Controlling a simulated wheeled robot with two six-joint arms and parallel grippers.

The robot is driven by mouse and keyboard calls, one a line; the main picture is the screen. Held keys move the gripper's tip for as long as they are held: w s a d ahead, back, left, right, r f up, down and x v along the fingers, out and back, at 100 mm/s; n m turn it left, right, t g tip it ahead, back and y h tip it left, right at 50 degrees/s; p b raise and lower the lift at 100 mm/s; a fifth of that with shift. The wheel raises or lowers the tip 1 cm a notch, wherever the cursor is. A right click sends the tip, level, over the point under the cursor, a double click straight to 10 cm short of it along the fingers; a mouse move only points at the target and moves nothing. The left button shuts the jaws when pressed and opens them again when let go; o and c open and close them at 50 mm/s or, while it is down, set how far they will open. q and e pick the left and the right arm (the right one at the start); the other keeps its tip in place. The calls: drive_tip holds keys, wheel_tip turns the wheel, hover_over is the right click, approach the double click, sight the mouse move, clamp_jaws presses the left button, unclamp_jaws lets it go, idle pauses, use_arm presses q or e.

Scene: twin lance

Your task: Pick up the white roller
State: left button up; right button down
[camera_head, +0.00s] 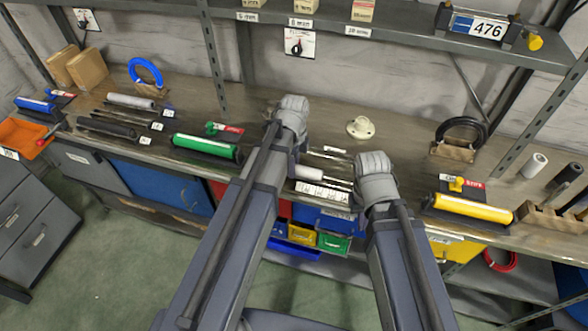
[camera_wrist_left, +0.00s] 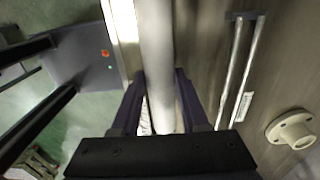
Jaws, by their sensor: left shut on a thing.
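The white roller (camera_head: 307,174) shows in the head view between my two arms, over the middle of the workbench (camera_head: 260,118). Part of it is hidden by my left arm. In the left wrist view the white roller (camera_wrist_left: 156,45) runs up from between the fingers of my left gripper (camera_wrist_left: 160,85), which is shut on it. My left gripper (camera_head: 297,158) is mostly hidden behind its own wrist in the head view. My right gripper (camera_head: 358,190) is to the right of the roller; its fingers are hidden, so I cannot tell its state.
A green roller (camera_head: 205,146) and a pale roller (camera_head: 130,101) lie to the left. A yellow roller (camera_head: 472,207) lies to the right. A cream flanged fitting (camera_head: 361,128) stands behind my right arm. A shelf (camera_head: 390,34) crosses above the bench.

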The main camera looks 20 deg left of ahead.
use_arm(q)
clamp_jaws()
drive_tip(key=shift+r, duration=0.1)
wheel_tip(320, 180, up, 28)
drive_tip(key=p, duration=2.8)
wheel_tip(320, 180, down, 22)
drive_tip(key=b, duration=2.2)
drive_tip(key=shift+f, duration=0.2)
drive_tip(key=shift+a+r, duration=0.1)
drive_tip(key=shift+r, duration=0.05)
